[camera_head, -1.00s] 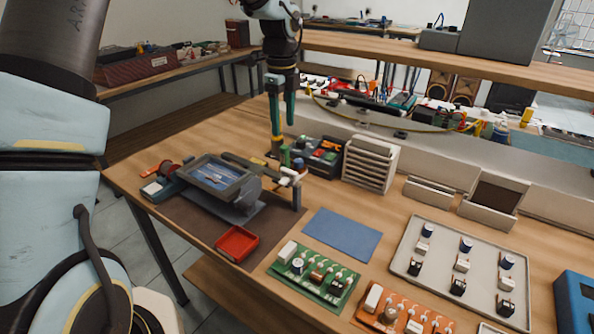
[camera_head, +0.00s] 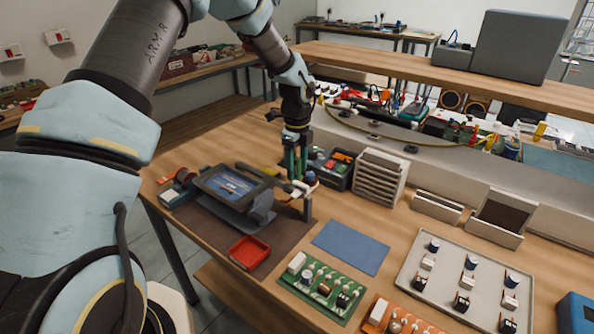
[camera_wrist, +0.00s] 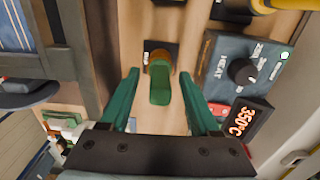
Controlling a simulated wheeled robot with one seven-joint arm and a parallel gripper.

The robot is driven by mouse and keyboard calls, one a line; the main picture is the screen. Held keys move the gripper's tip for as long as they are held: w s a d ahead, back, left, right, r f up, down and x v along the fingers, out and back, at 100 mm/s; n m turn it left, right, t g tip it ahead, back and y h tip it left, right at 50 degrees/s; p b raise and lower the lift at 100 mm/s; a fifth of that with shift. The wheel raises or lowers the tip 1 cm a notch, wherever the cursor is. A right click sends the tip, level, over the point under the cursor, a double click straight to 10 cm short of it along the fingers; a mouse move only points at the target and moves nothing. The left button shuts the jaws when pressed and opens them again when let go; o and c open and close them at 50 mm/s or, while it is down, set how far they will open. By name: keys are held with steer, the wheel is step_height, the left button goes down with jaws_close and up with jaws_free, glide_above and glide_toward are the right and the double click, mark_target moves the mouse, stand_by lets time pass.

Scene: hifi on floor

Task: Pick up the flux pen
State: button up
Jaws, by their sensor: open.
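A green pen-like item, which I take for the flux pen (camera_wrist: 160,86), stands with an orange-brown part at its far end on a small dark square base (camera_wrist: 161,52). In the wrist view it is between the two green fingers of my gripper (camera_wrist: 160,74), with gaps on both sides. My gripper is open and points down. In the head view my gripper (camera_head: 296,160) is over the back of the workbench, beside the soldering station. The pen cannot be told apart from the green fingers there.
The soldering station (camera_wrist: 240,75) with its 350°C display is close on the right. A panel on a stand (camera_head: 232,186) is on the left. White stacked trays (camera_head: 377,180) stand right of the station. A red tray (camera_head: 249,252) and a blue mat (camera_head: 351,247) are nearer.

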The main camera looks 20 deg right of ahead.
jaws_close()
stand_by(0.5)
step_height(320, 180, up, 10)
steer(key=b, duration=0.3)
stand_by(0.3)
